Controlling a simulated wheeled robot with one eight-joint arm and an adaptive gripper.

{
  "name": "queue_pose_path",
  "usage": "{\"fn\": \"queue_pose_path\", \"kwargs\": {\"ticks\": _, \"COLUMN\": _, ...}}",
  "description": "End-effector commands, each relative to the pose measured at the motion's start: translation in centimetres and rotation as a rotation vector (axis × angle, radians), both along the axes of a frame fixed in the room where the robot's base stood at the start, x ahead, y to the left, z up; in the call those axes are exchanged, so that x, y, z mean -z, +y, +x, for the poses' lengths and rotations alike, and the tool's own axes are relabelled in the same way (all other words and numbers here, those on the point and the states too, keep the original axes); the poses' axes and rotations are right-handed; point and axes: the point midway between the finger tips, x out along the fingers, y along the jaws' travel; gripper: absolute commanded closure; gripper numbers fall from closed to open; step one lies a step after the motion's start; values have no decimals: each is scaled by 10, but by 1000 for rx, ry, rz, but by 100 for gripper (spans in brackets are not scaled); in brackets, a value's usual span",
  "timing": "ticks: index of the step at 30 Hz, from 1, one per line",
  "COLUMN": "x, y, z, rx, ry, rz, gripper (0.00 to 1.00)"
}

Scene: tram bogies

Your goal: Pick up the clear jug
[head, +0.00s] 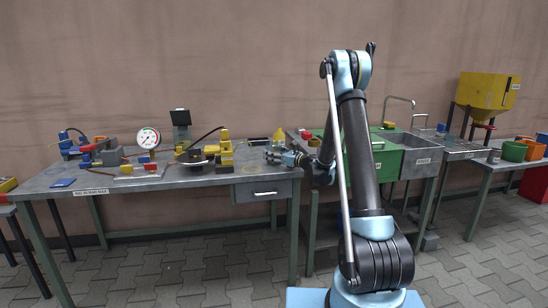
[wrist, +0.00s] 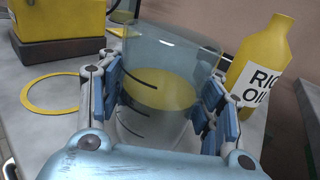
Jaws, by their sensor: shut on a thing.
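The clear jug (wrist: 165,65) is a see-through vessel with dark level marks on its side. It stands between the blue-padded fingers of my gripper (wrist: 163,112) in the wrist view, and the gripper is shut on it. Yellow shows through its wall; I cannot tell if that is its content. Its lower part is partly hidden by my gripper. In the head view my gripper (head: 276,157) is low at the right end of the grey workbench (head: 205,181), and the jug is too small to make out there.
A yellow bottle labelled oil (wrist: 262,65) stands close on the jug's right. A flat yellow ring (wrist: 55,95) lies on the left, with a yellow block-like device (wrist: 60,22) behind it. In the head view, a pressure gauge (head: 148,138) and several tools stand farther left on the bench.

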Motion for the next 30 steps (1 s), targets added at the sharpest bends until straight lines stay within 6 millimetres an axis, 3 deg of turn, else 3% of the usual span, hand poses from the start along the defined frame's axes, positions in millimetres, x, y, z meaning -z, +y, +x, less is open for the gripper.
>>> {"fn": "queue_pose_path", "kwargs": {"ticks": 30, "x": -78, "y": 0, "z": 0, "rx": 0, "ry": 0, "rz": 0, "gripper": 65}}
